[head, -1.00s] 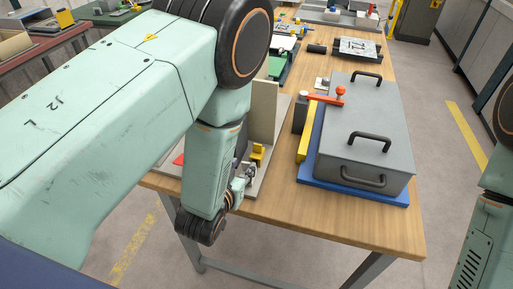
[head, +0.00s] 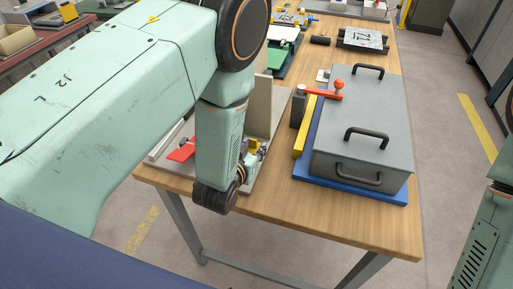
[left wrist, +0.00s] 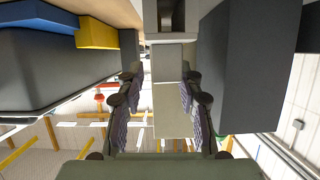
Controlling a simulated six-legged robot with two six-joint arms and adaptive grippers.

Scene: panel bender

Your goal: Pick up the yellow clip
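A small yellow piece (head: 251,146), which looks like the yellow clip, is on the grey fixture plate near the front left of the wooden bench. My left wrist hangs just in front and left of it and hides part of it. My left gripper (head: 250,163) is small and partly hidden there, close to the yellow piece. In the left wrist view the two padded fingers of my left gripper (left wrist: 160,95) stand apart, with a pale upright block beyond the gap. I cannot make out the clip in that view. My right gripper is out of view.
A grey lidded box (head: 362,125) with black handles stands on a blue base (head: 350,190) right of the fixture, with a yellow bar (head: 305,128) along its left side. A red lever (head: 325,92) sits at its corner. The bench front (head: 270,210) is bare.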

